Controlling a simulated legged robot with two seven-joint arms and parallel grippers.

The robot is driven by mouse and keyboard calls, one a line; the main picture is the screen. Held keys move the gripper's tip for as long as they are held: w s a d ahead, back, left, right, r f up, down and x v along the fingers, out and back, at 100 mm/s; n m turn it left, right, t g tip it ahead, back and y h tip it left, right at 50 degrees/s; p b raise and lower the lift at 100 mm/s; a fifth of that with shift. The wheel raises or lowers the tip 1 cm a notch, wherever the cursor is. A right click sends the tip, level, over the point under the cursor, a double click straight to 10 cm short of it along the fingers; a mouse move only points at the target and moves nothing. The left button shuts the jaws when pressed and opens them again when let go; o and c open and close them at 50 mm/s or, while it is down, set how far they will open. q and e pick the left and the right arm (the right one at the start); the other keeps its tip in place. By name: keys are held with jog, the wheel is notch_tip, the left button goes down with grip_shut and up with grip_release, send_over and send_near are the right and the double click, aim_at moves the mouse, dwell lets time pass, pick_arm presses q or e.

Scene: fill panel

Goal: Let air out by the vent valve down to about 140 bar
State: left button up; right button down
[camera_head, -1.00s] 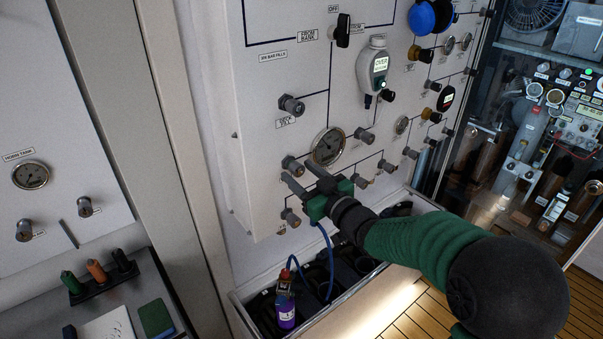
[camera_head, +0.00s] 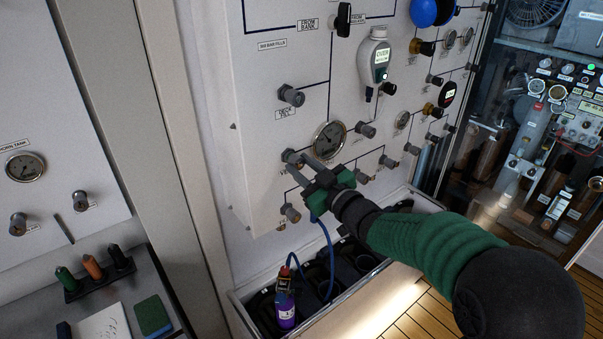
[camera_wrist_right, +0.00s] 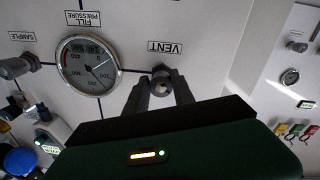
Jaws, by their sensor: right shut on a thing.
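The vent valve is a dark knob on the white fill panel (camera_head: 262,100). It shows under the VENT label in the right wrist view (camera_wrist_right: 168,78) and partly in the head view (camera_head: 290,155). My right gripper (camera_head: 296,160) reaches it from the front, its two fingers closed around the knob; they also show in the wrist view (camera_wrist_right: 158,92). The round fill pressure gauge (camera_head: 329,139) is right beside it. In the wrist view the gauge (camera_wrist_right: 87,66) is upside down, and I cannot read its value surely. My left gripper is out of view.
Several other knobs sit close by, one below my gripper (camera_head: 290,213) and one right of the gauge (camera_head: 365,129). A purple-labelled cylinder (camera_head: 286,310) with a blue hose (camera_head: 330,255) stands in the trough (camera_head: 240,306) below.

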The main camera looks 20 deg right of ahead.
jog(key=c, duration=1.1)
grip_release()
jog(key=b+v, duration=0.1)
jog(key=v, duration=1.5)
jog(key=shift+s+d, duration=0.1)
jog(key=shift+s, duration=0.3)
